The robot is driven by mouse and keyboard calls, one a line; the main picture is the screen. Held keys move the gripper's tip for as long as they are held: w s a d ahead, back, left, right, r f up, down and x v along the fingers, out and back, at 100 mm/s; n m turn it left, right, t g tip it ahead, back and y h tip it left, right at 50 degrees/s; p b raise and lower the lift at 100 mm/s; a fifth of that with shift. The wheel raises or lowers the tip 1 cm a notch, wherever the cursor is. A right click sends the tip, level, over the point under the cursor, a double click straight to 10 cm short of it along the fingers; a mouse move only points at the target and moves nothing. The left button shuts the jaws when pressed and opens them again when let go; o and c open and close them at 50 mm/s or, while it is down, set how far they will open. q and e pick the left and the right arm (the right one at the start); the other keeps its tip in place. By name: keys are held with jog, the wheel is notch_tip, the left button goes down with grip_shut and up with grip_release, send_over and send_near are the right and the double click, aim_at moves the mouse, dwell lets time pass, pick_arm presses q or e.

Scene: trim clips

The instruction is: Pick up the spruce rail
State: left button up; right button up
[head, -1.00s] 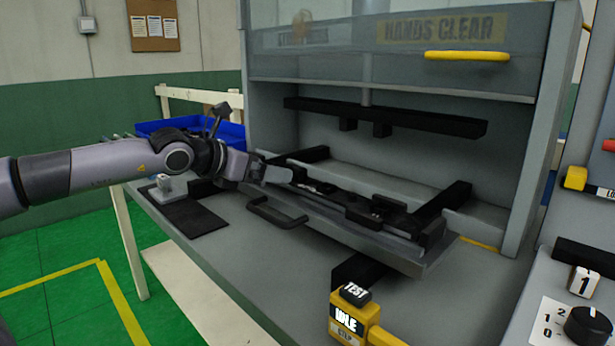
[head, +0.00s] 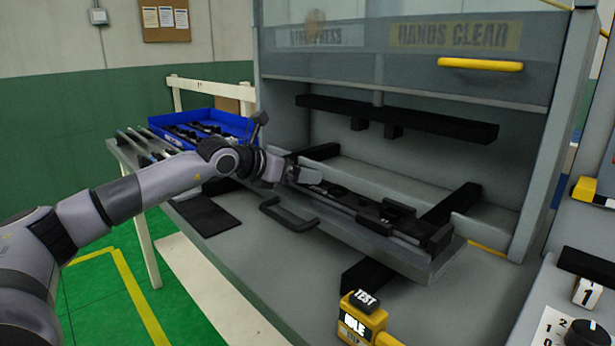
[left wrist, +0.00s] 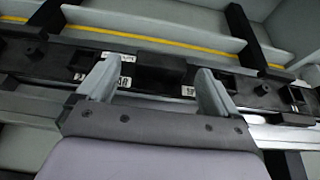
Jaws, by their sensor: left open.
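A long dark rail-like assembly (head: 372,208) lies along the grey sliding tray (head: 410,262) at the press front. In the left wrist view the dark assembly (left wrist: 160,72) runs across, with black blocks and small white labels. One label (left wrist: 125,83) ends in "AR"; another, starting "SP" (left wrist: 105,92), is partly hidden. I cannot tell for certain which part is the spruce rail. My left gripper (head: 308,178) is over the assembly's left part. In the left wrist view its fingers (left wrist: 156,85) are spread, with a black block beyond them and nothing visibly gripped. My right gripper is out of view.
The press (head: 400,75) stands over the tray, its yellow-handled guard raised. A black tray handle (head: 285,215) juts toward me. A blue bin (head: 205,125) of dark parts and several long rods (head: 140,145) lie at left. A yellow control box (head: 360,318) stands in front.

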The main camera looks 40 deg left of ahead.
pick_arm(q)
jog(key=shift+w+d+f, duration=0.1)
jog(key=shift+w+f, duration=0.15)
jog(key=shift+w, duration=0.3)
jog(key=c, duration=1.4)
jog(key=shift+o, duration=0.2)
jog(key=shift+r, duration=0.1)
